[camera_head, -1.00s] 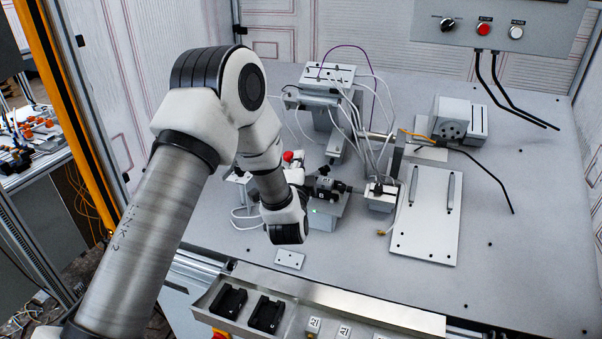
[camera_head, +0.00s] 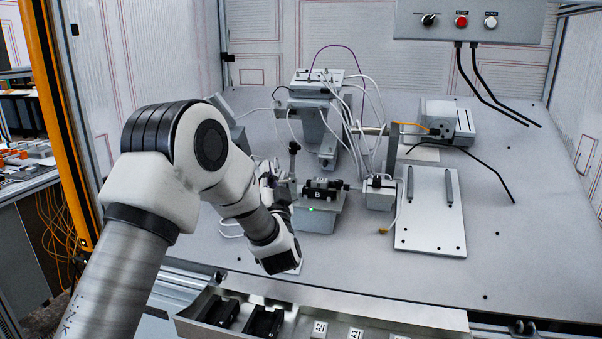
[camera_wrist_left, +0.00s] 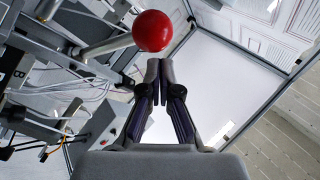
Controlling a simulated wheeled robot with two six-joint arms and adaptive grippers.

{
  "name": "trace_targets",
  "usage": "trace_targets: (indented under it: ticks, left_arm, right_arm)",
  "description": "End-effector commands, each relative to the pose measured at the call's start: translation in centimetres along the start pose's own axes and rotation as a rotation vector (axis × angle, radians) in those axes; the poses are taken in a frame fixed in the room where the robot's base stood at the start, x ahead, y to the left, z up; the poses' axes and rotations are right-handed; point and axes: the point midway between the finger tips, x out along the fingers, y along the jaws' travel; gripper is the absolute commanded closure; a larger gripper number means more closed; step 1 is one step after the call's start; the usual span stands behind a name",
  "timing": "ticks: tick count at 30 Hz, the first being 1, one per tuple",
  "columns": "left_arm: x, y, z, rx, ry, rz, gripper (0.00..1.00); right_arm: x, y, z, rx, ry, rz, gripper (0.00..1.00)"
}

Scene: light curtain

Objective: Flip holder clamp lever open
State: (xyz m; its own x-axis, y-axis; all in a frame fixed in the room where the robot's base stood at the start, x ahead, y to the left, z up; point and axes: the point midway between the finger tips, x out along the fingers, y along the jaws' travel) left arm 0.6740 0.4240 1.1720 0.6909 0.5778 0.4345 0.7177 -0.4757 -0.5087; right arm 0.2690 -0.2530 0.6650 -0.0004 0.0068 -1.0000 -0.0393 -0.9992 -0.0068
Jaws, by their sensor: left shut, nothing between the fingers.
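The clamp lever shows in the left wrist view as a grey rod (camera_wrist_left: 105,46) ending in a red ball knob (camera_wrist_left: 153,31). My left gripper (camera_wrist_left: 153,68) is shut and empty, its fingertips just below the ball in that picture; whether they touch it I cannot tell. In the head view the red ball is hidden, and my left wrist and gripper (camera_head: 268,182) are left of the holder (camera_head: 318,220). The holder carries a black part marked B (camera_head: 320,191) and shows a small green light. My right gripper is not in view.
A grey stand with white cables (camera_head: 325,125) rises behind the holder. A small connector block (camera_head: 379,196) and a slotted plate (camera_head: 431,212) are to the right. A tray with black parts (camera_head: 223,312) runs along the front.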

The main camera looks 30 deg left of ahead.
Motion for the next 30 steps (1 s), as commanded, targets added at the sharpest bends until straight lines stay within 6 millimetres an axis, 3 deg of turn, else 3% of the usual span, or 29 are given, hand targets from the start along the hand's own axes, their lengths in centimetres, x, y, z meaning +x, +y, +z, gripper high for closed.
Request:
trace_targets:
  ticks: [1,9,30]
  left_arm:
    - [-0.6,0.5,0.9,-0.033,0.002,-0.020,1.00]
    - [-1.1,0.5,1.8,-0.159,0.000,-0.093,1.00]
    - [-1.3,0.7,2.3,-0.153,-0.003,-0.089,1.00]
  right_arm:
    - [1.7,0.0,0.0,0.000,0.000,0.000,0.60]
    - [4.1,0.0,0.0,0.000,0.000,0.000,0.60]
    - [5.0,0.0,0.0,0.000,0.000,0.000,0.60]
